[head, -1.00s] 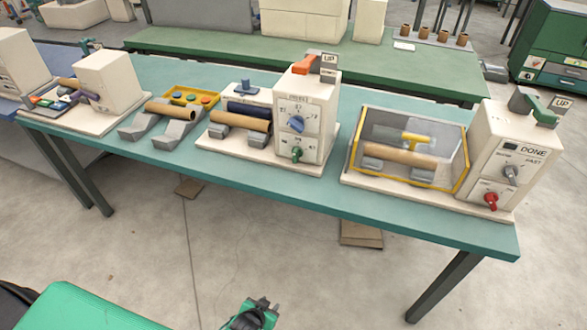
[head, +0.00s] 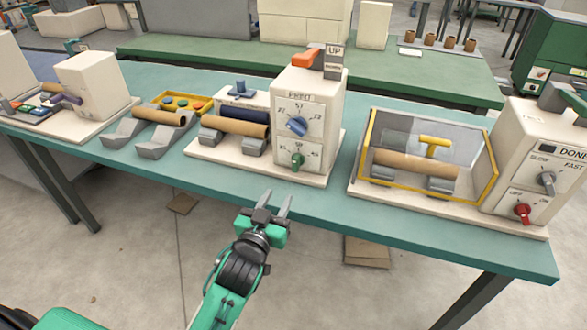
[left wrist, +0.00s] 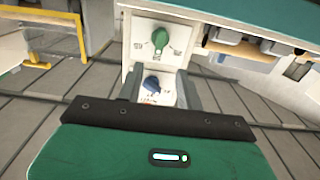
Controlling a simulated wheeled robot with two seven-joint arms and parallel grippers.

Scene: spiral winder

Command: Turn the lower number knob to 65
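In the left wrist view the panel appears upside down, with the green knob (left wrist: 160,38) above the blue knob (left wrist: 151,84). My left gripper (head: 276,201) is open and empty, in front of the table edge, below and left of the green knob and apart from it. My right gripper is not in view.
A cardboard roll (head: 235,127) rests on cradles left of the panel. A yellow-framed guard box (head: 372,180) and a DONE machine (head: 530,165) stand to the right.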

